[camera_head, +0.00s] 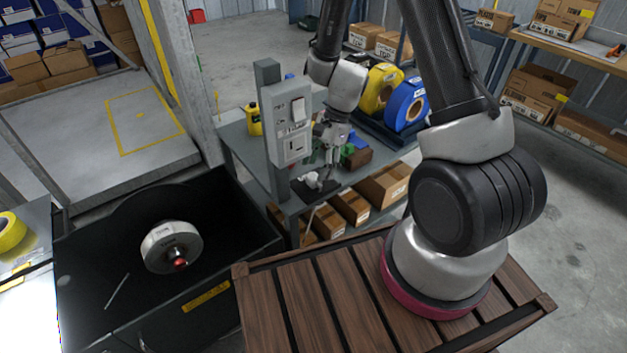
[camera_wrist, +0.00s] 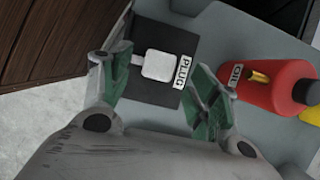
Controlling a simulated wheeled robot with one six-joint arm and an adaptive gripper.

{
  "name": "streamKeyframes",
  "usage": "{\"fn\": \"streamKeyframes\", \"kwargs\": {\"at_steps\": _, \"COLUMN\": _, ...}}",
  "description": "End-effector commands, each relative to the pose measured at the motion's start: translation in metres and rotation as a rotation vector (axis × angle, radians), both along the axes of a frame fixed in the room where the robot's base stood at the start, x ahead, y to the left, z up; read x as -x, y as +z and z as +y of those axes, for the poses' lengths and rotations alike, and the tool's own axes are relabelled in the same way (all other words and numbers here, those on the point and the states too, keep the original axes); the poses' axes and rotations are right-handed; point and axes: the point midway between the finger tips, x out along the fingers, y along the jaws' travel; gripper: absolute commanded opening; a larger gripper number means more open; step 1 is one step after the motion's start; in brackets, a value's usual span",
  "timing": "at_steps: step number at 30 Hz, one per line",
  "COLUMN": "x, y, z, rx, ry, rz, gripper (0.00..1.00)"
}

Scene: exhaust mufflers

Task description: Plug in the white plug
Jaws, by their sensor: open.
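The white plug (camera_wrist: 160,65) lies on a black mat (camera_wrist: 152,26) beside a PLUG label. It also shows in the head view as a small white shape (camera_head: 313,181) on the bench. My gripper (camera_wrist: 157,68) is open above it, with one green-padded finger to each side of the plug in the wrist view. I cannot tell the exact height gap. In the head view my gripper (camera_head: 331,155) points down over the mat. A grey post carries a pale panel (camera_head: 280,130) with a switch (camera_head: 298,109) and a socket (camera_head: 295,143), left of my gripper.
A red oil bottle (camera_wrist: 268,92) stands right of my gripper in the wrist view. Yellow (camera_head: 379,88) and blue (camera_head: 406,103) reels stand behind on the bench. Cardboard boxes (camera_head: 384,184) sit on the shelf below. A black bin (camera_head: 85,262) holds a round part.

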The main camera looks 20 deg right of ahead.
Motion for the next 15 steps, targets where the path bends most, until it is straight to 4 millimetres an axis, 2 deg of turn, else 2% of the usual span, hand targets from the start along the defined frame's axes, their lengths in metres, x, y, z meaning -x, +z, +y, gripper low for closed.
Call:
{"fn": "streamKeyframes", "kwargs": {"at_steps": 3, "x": 0.004, "y": -0.017, "z": 0.007, "rx": 0.000, "ry": 0.000, "rz": 0.003, "gripper": 0.61}}
{"fn": "streamKeyframes", "kwargs": {"at_steps": 6, "x": 0.004, "y": -0.025, "z": 0.010, "rx": -0.001, "ry": -0.001, "rz": 0.002, "gripper": 0.61}}
{"fn": "streamKeyframes", "kwargs": {"at_steps": 15, "x": 0.005, "y": -0.028, "z": 0.011, "rx": 0.000, "ry": 0.000, "rz": 0.000, "gripper": 0.61}}
